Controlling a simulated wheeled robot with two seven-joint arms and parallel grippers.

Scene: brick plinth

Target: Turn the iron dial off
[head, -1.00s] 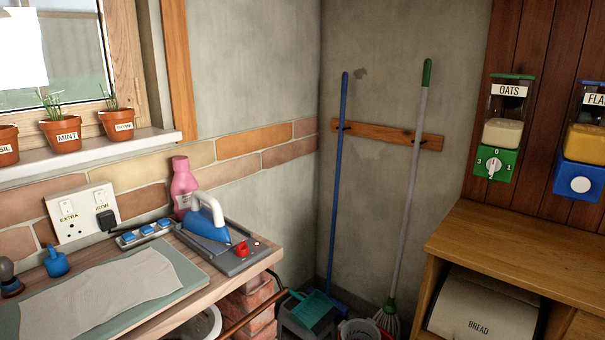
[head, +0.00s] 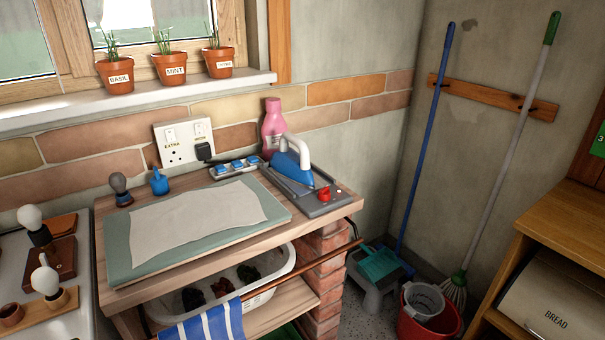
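The iron (head: 289,165), blue with a white handle, rests on a grey stand (head: 312,190) at the right end of the wooden worktop. The red dial (head: 324,194) sits on the front right part of that stand. It is too small here to read its setting. A small light-coloured spot shows on the stand just right of the dial. Neither of my grippers shows in the head view.
A grey cloth (head: 205,218) lies on a green pad left of the stand. A pink bottle (head: 273,128) and a power strip (head: 234,167) stand behind. A copper rail (head: 300,270) runs along the worktop's front. A red bucket (head: 432,318) stands on the floor at right.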

